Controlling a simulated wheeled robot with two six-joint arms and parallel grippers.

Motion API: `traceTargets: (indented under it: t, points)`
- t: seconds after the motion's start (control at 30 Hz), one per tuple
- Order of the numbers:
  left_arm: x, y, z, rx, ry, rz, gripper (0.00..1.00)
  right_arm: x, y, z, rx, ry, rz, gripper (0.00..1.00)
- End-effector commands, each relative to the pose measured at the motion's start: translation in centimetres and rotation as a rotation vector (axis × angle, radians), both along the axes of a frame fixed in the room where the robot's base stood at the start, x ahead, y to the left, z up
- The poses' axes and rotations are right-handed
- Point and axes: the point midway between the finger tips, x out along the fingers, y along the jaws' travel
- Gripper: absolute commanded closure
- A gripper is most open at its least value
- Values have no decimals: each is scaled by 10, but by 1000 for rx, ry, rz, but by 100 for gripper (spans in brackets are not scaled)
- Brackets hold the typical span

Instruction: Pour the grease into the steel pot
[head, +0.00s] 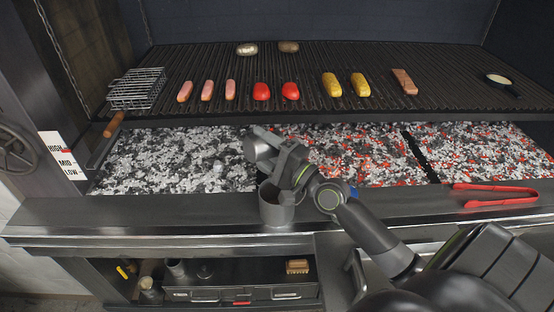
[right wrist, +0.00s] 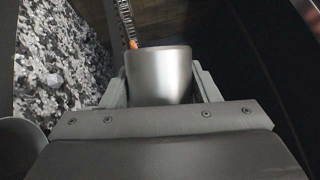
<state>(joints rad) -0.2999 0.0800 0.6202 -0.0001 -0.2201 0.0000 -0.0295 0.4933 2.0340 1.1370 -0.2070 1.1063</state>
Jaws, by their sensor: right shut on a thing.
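The steel pot (head: 277,210), a grey cylinder with an open top, stands on the front ledge. My right gripper (head: 279,153) is just above and behind it, shut on a small metal cup (head: 258,146). In the head view the cup appears tipped well over, above the coals' front edge by the pot. In the right wrist view the smooth cup (right wrist: 160,78) sits between both fingers. I cannot see any grease, and the inside of the cup is hidden. My left gripper is not in view.
Glowing coals (head: 345,150) lie behind the ledge. A wire basket (head: 137,88) is at left. Red tongs (head: 495,195) lie on the right ledge. The left ledge is clear.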

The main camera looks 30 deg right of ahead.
Motion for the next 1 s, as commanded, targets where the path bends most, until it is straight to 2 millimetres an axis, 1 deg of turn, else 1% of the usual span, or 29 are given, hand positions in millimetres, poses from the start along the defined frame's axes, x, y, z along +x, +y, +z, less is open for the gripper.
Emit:
traceTargets:
  t: [0.37,1.0]
  points:
    - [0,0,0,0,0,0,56,0,-4,3,90,-2,-1,70]
    - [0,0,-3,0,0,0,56,-1,-23,13,468,-13,-2,70]
